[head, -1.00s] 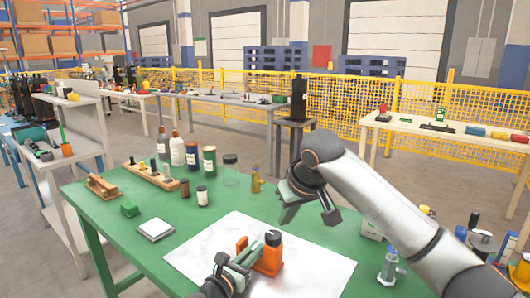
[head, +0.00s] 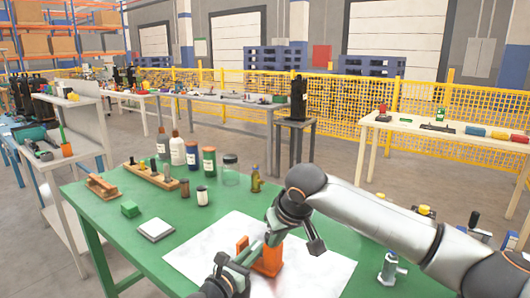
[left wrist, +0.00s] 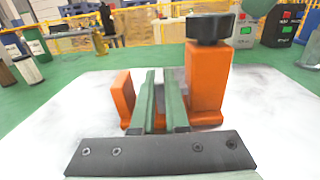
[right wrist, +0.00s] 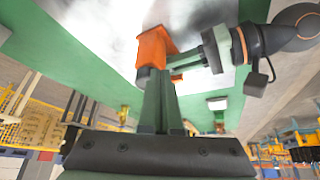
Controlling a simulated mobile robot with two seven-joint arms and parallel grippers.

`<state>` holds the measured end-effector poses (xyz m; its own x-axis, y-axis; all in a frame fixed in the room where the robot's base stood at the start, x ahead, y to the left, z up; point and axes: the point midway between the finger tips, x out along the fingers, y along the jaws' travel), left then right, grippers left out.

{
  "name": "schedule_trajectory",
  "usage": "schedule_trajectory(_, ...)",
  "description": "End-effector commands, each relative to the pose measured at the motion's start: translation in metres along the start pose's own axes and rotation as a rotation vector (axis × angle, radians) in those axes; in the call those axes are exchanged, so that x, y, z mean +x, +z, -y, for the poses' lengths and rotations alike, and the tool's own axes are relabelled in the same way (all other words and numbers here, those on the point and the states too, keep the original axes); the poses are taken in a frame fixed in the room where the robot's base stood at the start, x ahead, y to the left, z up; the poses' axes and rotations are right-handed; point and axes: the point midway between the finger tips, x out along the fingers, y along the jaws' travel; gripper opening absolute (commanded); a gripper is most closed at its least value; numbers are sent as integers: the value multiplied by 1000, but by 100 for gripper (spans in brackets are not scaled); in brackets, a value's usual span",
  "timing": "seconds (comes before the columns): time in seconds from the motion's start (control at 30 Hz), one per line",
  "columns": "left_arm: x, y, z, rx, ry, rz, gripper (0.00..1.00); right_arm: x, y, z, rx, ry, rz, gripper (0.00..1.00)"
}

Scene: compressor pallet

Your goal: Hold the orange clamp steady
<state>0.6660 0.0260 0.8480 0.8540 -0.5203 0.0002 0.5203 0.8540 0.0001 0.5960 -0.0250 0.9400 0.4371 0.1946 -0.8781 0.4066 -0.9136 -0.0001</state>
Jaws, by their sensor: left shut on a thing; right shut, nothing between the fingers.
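The orange clamp (head: 268,262) stands upright on a white sheet (head: 205,262) on the green table. In the left wrist view the clamp (left wrist: 207,85) shows a tall block with a black knob (left wrist: 210,28) and a lower post. My left gripper (head: 246,258) is shut on the clamp; its green fingers (left wrist: 162,75) sit between the post and the tall block. My right gripper (head: 274,238) is shut and empty at the top of the clamp, hiding the knob in the head view. In the right wrist view its fingertips (right wrist: 163,76) overlap the clamp (right wrist: 153,46); contact is unclear.
Several bottles and jars (head: 192,152) stand at the back of the green table (head: 125,240), beside a wooden rack (head: 153,175). A green block (head: 130,209) and a pale square pad (head: 156,229) lie at left. A blue-and-white fixture (head: 391,268) stands at right, near my right arm.

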Motion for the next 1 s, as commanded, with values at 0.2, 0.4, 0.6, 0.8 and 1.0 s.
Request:
schedule_trajectory(0.2, 0, 0, 1, 0, -1, -1, 0, 8, 4, 0, 0, -1, -1, 0)
schedule_trajectory(0.4, 0, 0, 1, 0, -1, -1, 0, 8, 4, 0, 0, 0, -1, 0)
schedule_trajectory(0.6, 0, 0, 1, 0, -1, -1, 0, 8, 4, 0, 0, 0, -1, 0)
schedule_trajectory(0.8, 0, 0, 1, 0, -1, -1, 0, 9, 2, -1, 1, 0, -1, 0)
schedule_trajectory(1.0, 0, 0, 1, 0, -1, -1, 0, 10, 0, -2, 1, 0, -1, 0)
